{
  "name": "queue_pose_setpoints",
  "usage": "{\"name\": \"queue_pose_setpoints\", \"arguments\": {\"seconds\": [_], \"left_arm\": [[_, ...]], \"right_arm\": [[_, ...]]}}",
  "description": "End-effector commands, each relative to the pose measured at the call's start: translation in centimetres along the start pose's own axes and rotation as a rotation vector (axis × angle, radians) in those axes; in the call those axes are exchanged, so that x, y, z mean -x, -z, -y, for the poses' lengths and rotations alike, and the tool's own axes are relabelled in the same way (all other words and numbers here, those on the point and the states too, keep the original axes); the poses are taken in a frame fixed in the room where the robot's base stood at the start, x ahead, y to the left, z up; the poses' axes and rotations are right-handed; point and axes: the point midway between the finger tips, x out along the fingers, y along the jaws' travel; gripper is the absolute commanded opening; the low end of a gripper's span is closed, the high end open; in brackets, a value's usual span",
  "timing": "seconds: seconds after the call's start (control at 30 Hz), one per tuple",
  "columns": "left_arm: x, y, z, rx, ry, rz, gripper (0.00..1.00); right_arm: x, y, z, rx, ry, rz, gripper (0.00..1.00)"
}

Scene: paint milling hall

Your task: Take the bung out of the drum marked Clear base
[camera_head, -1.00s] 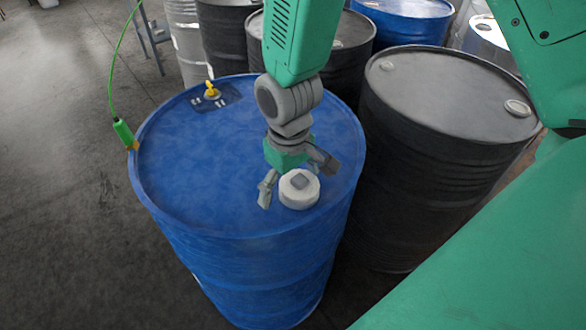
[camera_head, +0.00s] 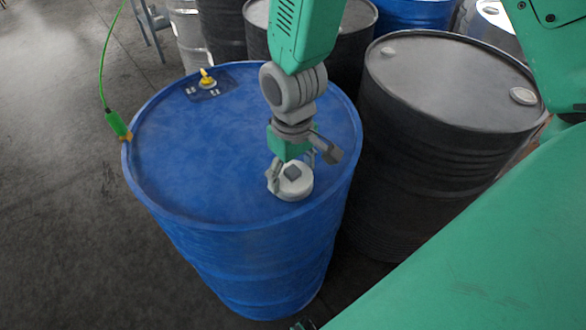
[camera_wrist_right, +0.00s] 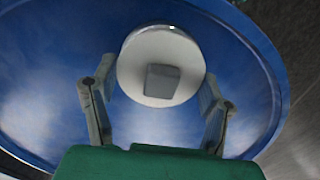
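The blue drum (camera_head: 200,150) stands upright in the middle of the head view. I can read no name on it. Its bung (camera_head: 293,182) is a round white cap with a grey square boss, near the right front of the lid. It also shows in the right wrist view (camera_wrist_right: 135,75). My right gripper (camera_head: 296,172) points down over the bung. In the wrist view its two fingers (camera_wrist_right: 158,95) lie on either side, against the bung's edges. The bung is on the lid; any gap under it is hidden. My left gripper is out of view.
A yellow fitting (camera_head: 207,79) sits on a dark patch at the back of the blue lid. A green clamp (camera_head: 118,124) with a cable grips its left rim. A black drum (camera_head: 450,90) stands close at right, with more drums behind. The left floor is clear.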

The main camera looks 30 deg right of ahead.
Motion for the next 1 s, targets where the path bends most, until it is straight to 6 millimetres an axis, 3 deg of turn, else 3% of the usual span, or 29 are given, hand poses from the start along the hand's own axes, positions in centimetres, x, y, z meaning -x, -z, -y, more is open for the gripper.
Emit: {"name": "queue_pose_setpoints", "arguments": {"seconds": [0.17,0.37,0.4,0.47,0.77,1.0], "left_arm": [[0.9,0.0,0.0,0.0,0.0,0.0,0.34],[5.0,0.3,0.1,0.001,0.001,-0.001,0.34],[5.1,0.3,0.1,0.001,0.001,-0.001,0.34],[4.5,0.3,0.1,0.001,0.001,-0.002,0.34],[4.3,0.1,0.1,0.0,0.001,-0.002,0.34],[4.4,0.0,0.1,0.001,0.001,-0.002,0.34]], "right_arm": [[0.1,-0.4,-0.2,0.068,-0.006,0.014,0.39],[0.5,-0.5,-0.2,0.506,0.0,0.017,0.39],[0.3,-0.5,-0.2,0.558,-0.001,0.015,0.71],[-0.1,-0.4,-0.2,0.544,-0.002,0.012,0.92],[0.0,-0.3,-0.2,0.538,-0.004,0.009,0.92],[3.4,-0.2,-0.3,0.537,-0.004,0.003,0.92]]}}
